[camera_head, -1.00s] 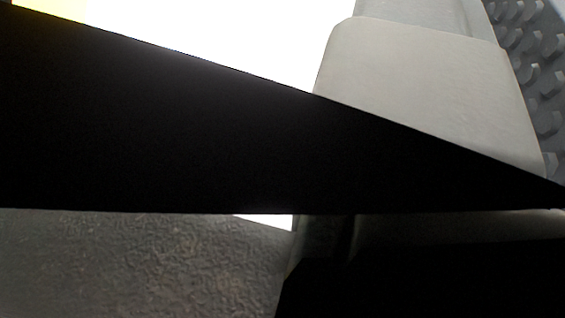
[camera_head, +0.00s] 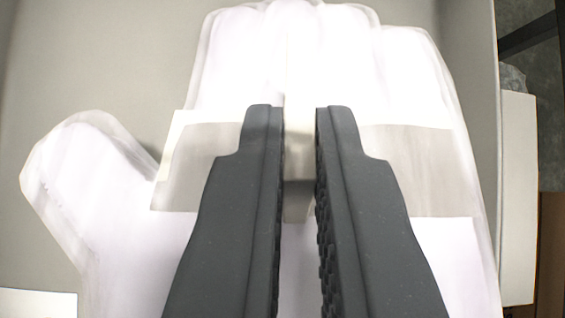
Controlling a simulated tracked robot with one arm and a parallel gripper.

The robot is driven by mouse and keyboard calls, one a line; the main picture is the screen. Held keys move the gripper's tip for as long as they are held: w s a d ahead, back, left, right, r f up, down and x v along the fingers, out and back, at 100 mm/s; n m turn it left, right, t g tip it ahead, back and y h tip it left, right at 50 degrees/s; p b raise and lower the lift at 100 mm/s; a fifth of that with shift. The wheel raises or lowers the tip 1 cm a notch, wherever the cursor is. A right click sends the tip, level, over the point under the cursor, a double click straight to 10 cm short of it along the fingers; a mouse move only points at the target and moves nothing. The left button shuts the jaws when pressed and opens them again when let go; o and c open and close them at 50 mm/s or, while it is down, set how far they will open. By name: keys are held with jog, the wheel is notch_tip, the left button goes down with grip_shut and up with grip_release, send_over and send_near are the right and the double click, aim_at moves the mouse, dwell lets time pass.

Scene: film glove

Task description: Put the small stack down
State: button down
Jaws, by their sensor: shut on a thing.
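The small stack (camera_head: 400,75) looks like a pale, near-white film glove shape, with its thumb to the left and fingers at the top. A grey-beige band with a paler edge (camera_head: 415,165) crosses its middle. My gripper (camera_head: 297,122) is over the centre of the stack, its two dark ridged fingers pointing up the picture. It is shut on the stack at the band, with a narrow strip of it between the fingers. The fingers hide part of the stack's middle. I cannot tell whether the stack rests on the surface or hangs above it.
A plain grey surface (camera_head: 60,60) lies behind the stack, with free room at the upper left. A pale upright edge (camera_head: 517,200) stands close at the right. A white flat piece (camera_head: 38,304) shows at the lower left. A dark bar (camera_head: 530,35) is at the upper right.

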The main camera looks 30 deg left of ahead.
dwell(0.3)
jog(key=c, duration=1.6)
grip_release()
jog(key=shift+o, duration=0.2)
jog(key=shift+r, duration=0.25)
jog(key=p+v, duration=0.4)
jog(key=v, duration=0.7)
jog(key=shift+d+r, duration=0.2)
jog(key=shift+d, duration=0.15)
